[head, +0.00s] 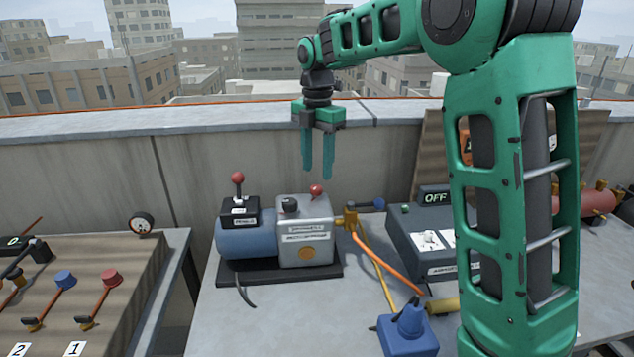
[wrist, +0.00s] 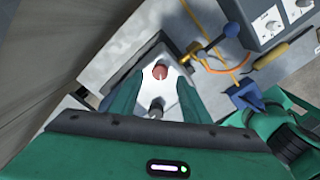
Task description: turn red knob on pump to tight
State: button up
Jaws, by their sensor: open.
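The pump has a blue motor (head: 245,240) on the left and a light grey box (head: 318,248) on the right, on a dark base on the table. The red knob (head: 316,190) is on top of the grey box, near its back right. A black knob (head: 290,205) is on the same top, to its left. My gripper (head: 317,174) is open and empty, pointing down just above the red knob. In the wrist view, the red knob (wrist: 160,72) shows between my two fingers, apart from both. The knob's tight marking cannot be read.
A red-ball lever (head: 238,178) stands on the black box over the motor. A yellow valve with a blue-ended handle (head: 372,204) and orange hose are right of the pump. A grey box reading OFF (head: 435,197) and a blue block (head: 408,333) stand farther right. A parapet runs behind.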

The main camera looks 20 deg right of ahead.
aim_at(318, 186)
jog(key=shift+f, duration=2.5)
jog(key=c, duration=1)
jog(key=shift+d, duration=0.2)
jog(key=shift+c, duration=0.2)
jog(key=shift+a, duration=0.1)
